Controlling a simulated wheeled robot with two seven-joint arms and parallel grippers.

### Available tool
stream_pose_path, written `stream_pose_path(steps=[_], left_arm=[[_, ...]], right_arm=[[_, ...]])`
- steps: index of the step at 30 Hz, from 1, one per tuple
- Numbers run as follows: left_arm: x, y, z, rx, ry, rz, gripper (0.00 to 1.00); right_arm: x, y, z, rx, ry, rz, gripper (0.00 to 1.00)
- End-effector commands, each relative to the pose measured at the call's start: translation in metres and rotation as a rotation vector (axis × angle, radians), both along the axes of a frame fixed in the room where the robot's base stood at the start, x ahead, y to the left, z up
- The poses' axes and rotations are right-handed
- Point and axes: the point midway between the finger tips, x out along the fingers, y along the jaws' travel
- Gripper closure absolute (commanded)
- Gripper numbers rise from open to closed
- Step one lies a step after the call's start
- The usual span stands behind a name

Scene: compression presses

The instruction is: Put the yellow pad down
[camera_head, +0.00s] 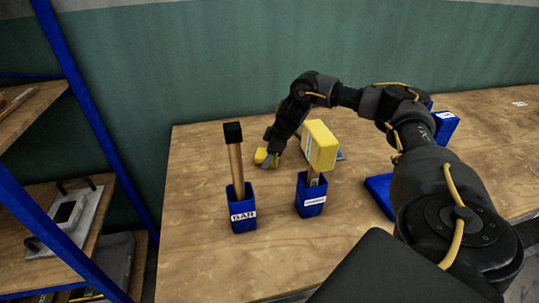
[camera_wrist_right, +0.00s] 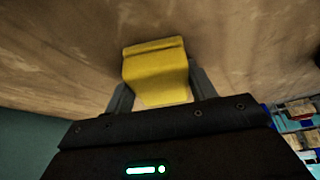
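The yellow pad (camera_head: 261,156) is a small yellow block at the back left of the wooden table (camera_head: 200,200). My right gripper (camera_head: 273,150) comes down on it from the right, and the arm hides part of it. In the right wrist view the yellow pad (camera_wrist_right: 157,75) lies between the two fingers of my right gripper (camera_wrist_right: 160,88), which flank it closely on both sides and look shut on it. The pad is at or just above the tabletop; I cannot tell whether it touches. My left gripper is not in view.
A blue holder (camera_head: 243,212) with a black-topped wooden tool (camera_head: 234,152) stands in front. Another blue holder (camera_head: 311,199) carries a yellow-headed tool (camera_head: 320,146) right of the gripper. Blue equipment (camera_head: 445,124) is at right. Free tabletop lies left of the pad. Shelves stand at left.

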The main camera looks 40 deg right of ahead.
Motion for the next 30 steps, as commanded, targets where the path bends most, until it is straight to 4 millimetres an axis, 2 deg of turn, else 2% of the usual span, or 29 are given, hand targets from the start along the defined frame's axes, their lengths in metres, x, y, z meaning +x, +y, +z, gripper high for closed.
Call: stream_pose_path(steps=[1,3,19,23,30], left_arm=[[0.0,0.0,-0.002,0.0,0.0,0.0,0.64],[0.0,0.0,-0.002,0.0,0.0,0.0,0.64],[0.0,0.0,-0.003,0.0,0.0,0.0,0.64],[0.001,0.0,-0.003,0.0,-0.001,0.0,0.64],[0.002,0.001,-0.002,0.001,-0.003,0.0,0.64]], right_arm=[[-0.006,0.003,-0.011,-0.002,0.026,0.009,0.29],[-0.007,0.003,-0.012,-0.003,0.029,0.011,0.25],[-0.007,0.007,-0.01,0.001,0.03,0.022,0.25],[-0.008,0.005,0.005,0.002,0.03,0.019,0.25],[-0.024,-0.013,0.059,0.001,0.018,0.007,0.25]])
